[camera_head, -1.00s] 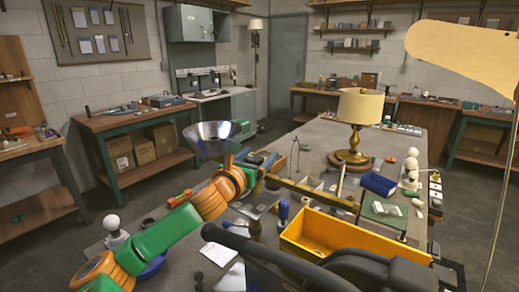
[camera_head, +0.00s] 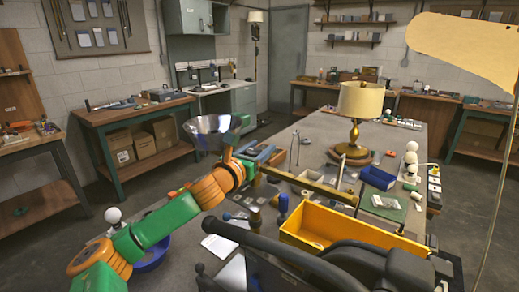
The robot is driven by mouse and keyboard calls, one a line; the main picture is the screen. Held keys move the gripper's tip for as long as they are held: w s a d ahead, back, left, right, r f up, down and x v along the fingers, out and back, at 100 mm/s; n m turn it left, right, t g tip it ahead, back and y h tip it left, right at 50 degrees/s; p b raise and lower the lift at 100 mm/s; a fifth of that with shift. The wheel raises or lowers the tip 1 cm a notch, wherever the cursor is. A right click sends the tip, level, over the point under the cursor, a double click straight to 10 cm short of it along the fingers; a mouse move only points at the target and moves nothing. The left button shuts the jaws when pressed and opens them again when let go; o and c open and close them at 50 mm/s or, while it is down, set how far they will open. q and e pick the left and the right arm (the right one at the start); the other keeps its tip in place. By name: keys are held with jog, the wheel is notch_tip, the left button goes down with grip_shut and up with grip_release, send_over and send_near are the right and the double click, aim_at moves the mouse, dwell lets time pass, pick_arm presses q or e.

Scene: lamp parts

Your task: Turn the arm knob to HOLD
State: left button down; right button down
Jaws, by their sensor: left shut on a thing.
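My left arm, green and orange, reaches in from the lower left. My left gripper (camera_head: 263,160) is by the left end of a brass bar (camera_head: 312,187) above the bench. It is shut on a small part there, mostly hidden by the wrist. A silver cone-shaped shade (camera_head: 209,132) shows just behind and above the wrist. The arm knob and any HOLD mark cannot be made out. My right gripper cannot be picked out; dark arm-like links cross the lower right.
A yellow bin (camera_head: 385,246) stands on the bench (camera_head: 310,130) in front of the bar. A brass table lamp (camera_head: 360,101), a blue bin (camera_head: 378,178), a green mat (camera_head: 383,207) and white bulbs (camera_head: 411,160) stand nearby. A large cream panel (camera_head: 462,48) hangs at the upper right.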

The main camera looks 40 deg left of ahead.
pick_arm(q)
jog(key=shift+m+h, duration=0.4)
jog(key=h, duration=0.1)
jog(key=m+h+p, duration=0.2)
jog(key=shift+d+r+t, duration=0.25)
jog(key=shift+r+t, duration=0.05)
jog(key=shift+f+m+h, duration=0.1)
jog(key=shift+m+h, duration=0.3)
jog(key=shift+h, duration=0.5)
jog(key=f+h+b, duration=0.1)
jog(key=b, duration=0.1)
jog(key=f+m+h+b, duration=0.1)
jog(key=b, duration=0.2)
jog(key=shift+d+b, duration=0.25)
jog(key=shift+b, duration=0.05)
jog(key=b, duration=0.1)
jog(key=m+h+b, duration=0.1)
jog(key=b, duration=0.1)
jog(key=shift+d+r+h, duration=0.15)
jog(key=shift+r+h, duration=0.15)
jog(key=shift+r, duration=0.1)
jog(key=shift+d+r+m+g+h+b, duration=0.2)
jog(key=shift+r+m+g+h+b, duration=0.2)
jog(key=shift+m+g+h+b, duration=0.35)
